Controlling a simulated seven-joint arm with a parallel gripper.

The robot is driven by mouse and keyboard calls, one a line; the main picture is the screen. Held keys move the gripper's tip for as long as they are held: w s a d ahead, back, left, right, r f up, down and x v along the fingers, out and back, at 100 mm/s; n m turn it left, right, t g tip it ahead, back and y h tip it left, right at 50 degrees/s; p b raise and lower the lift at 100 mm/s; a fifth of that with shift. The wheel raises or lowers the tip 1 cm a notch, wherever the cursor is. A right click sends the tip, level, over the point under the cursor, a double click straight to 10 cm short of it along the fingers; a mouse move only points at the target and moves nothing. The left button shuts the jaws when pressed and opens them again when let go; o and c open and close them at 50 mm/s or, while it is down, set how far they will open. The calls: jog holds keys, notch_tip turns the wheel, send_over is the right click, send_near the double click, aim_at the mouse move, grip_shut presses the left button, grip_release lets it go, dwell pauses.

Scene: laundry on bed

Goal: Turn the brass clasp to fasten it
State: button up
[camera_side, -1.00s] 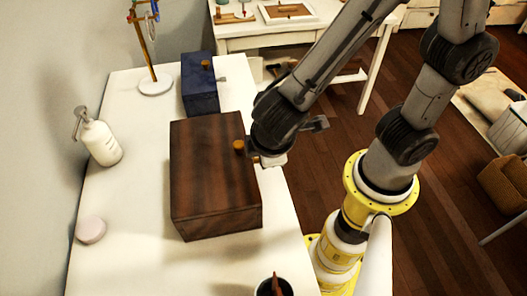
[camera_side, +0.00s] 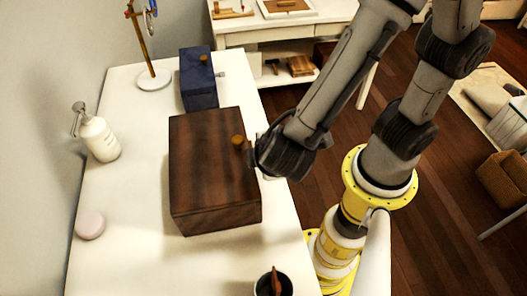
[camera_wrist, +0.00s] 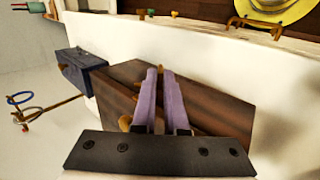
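A dark brown wooden box (camera_side: 210,170) sits on the white table, with a round brass knob (camera_side: 237,141) on its lid near the right edge. My gripper is at the box's right side, close to the knob; its fingertips are hidden by the wrist in the side view. In the wrist view, the two purple fingers (camera_wrist: 160,72) reach across the box (camera_wrist: 205,105) with a narrow gap between them. A small brass-coloured bit shows at their tips. Whether they grip the clasp is unclear. The round knob (camera_wrist: 125,122) shows just left of the fingers.
A blue box (camera_side: 198,80) with a brass knob stands behind the wooden box. A white pump bottle (camera_side: 100,138), a pale round item (camera_side: 90,225) and a dark cup (camera_side: 272,284) stand on the table. Bare tabletop lies in front of the wooden box.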

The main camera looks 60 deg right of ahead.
jog(key=o, duration=0.4)
jog(key=g+y, duration=0.2)
jog(key=shift+w+d+r+g+y, duration=0.25)
jog(key=shift+w+d+g+y, duration=0.05)
jog(key=shift+d+g+y, duration=0.1)
jog(key=shift+w+d+g+y, duration=0.15)
jog(key=shift+w+g+y, duration=0.05)
jog(key=shift+g+y, duration=0.45)
jog(key=shift+w+d+g+y, duration=0.1)
jog(key=shift+w+g+y, duration=0.05)
jog(key=shift+g+y, duration=0.5)
notch_tip(320, 180, up, 14)
jog(key=s+d+m+t, duration=0.2)
jog(key=s+d+m, duration=0.1)
jog(key=d, duration=0.3)
jog(key=s+d+m+t, duration=0.3)
jog(key=s+d+m, duration=0.1)
jog(key=d, duration=0.3)
jog(key=shift+d+r+m, duration=0.15)
jog(key=shift+r+m, duration=0.25)
jog(key=shift+s, duration=0.1)
